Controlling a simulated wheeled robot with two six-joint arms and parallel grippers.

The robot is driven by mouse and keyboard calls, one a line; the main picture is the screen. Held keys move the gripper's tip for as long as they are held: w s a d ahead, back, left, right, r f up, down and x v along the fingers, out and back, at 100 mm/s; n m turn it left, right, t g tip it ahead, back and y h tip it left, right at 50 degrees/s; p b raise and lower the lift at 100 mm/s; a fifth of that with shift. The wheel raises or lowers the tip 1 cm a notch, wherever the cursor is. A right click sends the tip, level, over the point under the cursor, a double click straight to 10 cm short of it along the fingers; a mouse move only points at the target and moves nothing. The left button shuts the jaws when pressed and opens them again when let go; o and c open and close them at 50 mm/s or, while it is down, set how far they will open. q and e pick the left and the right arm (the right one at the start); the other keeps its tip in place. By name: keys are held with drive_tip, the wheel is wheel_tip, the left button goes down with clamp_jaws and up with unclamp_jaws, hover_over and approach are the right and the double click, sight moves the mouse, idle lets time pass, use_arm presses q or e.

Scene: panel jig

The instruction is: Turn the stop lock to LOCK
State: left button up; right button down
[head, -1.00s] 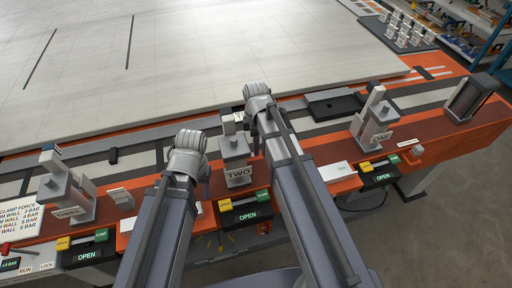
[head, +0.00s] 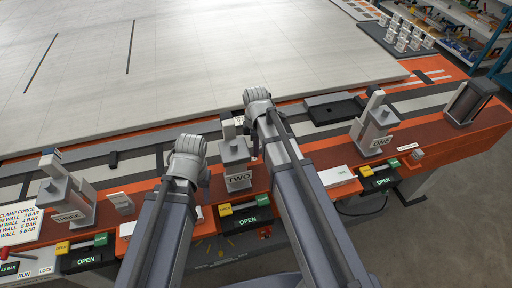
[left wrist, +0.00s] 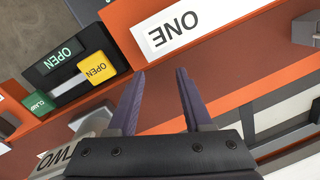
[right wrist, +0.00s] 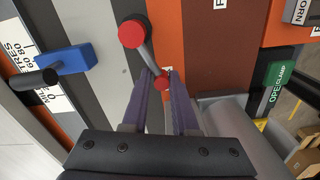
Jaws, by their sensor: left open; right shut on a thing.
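In the right wrist view, a grey lever with a red round knob (right wrist: 132,33) at its far end runs down to a smaller red end (right wrist: 162,84). I cannot read a label beside it, so I cannot be sure that it is the stop lock. My right gripper (right wrist: 163,78) is shut around the lower end of this lever. In the head view the right gripper (head: 257,97) hides that spot. My left gripper (head: 188,150) is open and empty; its fingers in the left wrist view (left wrist: 160,75) are apart over the orange rail. A LOCK label (head: 46,270) sits beside a RUN label at the lower left.
A blue block (right wrist: 65,60) with a black knob sits on the scale. Clamp posts TWO (head: 237,155) and ONE (head: 374,125) stand along the orange rail. A valve with a yellow OPEN button (left wrist: 97,69) is near my left fingers. A large pale panel (head: 200,60) lies behind.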

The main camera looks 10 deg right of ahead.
drive_tip(key=shift+w+a+m, duration=0.15)
drive_tip(key=shift+w+m, duration=0.4)
drive_tip(key=shift+m, duration=0.55)
drive_tip(key=shift+w+m, duration=0.45)
drive_tip(key=shift+m, duration=0.65)
drive_tip(key=c, duration=0.7)
unclamp_jaws()
drive_tip(key=shift+c, duration=0.2)
drive_tip(key=shift+r, duration=0.1)
use_arm(q)
wheel_tip(320, 180, up, 8)
drive_tip(key=p, duration=0.8)
use_arm(e)
wheel_tip(320, 180, up, 8)
use_arm(q)
drive_tip(key=shift+f, duration=0.15)
use_arm(e)
drive_tip(key=shift+f, duration=0.2)
